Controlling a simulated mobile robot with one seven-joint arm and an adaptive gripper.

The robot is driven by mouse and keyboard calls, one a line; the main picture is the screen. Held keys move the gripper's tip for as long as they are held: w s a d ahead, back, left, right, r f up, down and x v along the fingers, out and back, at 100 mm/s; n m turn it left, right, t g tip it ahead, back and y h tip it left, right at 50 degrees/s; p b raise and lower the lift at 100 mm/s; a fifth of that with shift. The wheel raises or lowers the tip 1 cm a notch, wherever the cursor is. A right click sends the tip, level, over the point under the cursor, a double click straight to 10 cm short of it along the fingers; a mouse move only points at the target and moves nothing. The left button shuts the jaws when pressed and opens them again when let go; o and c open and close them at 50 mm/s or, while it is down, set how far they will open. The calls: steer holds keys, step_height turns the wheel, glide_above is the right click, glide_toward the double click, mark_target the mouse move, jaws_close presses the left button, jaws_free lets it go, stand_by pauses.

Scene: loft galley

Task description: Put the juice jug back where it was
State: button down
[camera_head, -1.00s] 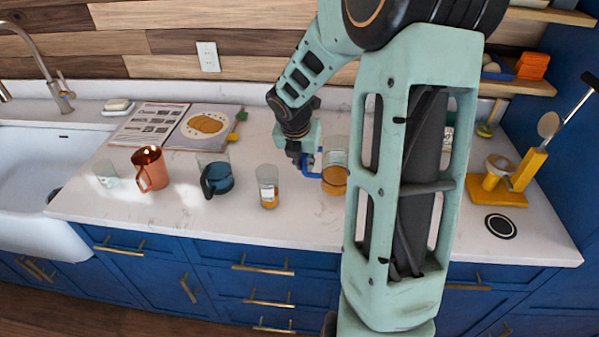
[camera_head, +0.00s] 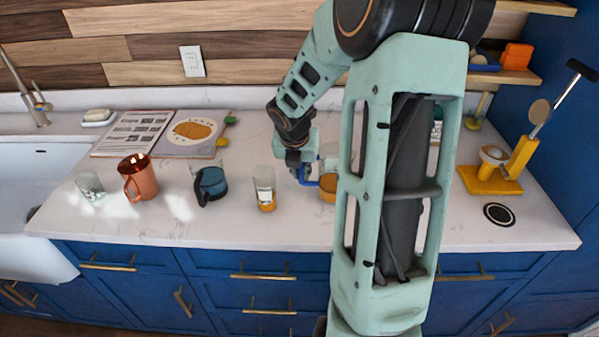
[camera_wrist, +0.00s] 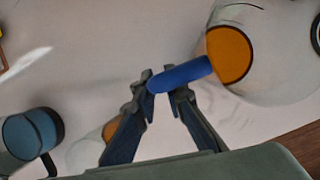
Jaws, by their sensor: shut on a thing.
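The juice jug (camera_head: 327,188) is clear glass with orange juice and a blue handle; in the head view my arm hides its right side. In the wrist view the jug (camera_wrist: 231,54) is at the upper right, its blue handle (camera_wrist: 182,75) reaching between my fingertips. My gripper (camera_head: 304,172) is shut on that handle; its fingers also show in the wrist view (camera_wrist: 160,92). The jug is at the counter, right of a small glass; I cannot tell whether its base touches the top.
The small glass with orange contents (camera_head: 265,192) stands close left of the jug. Farther left are a blue-filled jug (camera_head: 210,185), a copper mug (camera_head: 138,178) and a clear glass (camera_head: 89,186). A black round pad (camera_head: 499,214) and a yellow stand (camera_head: 490,181) are at the right. The front middle counter is clear.

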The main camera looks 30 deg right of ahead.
steer(key=shift+f, duration=0.15)
steer(key=c, duration=2)
jaws_free()
steer(key=p+v, duration=0.3)
steer(key=v, duration=0.9)
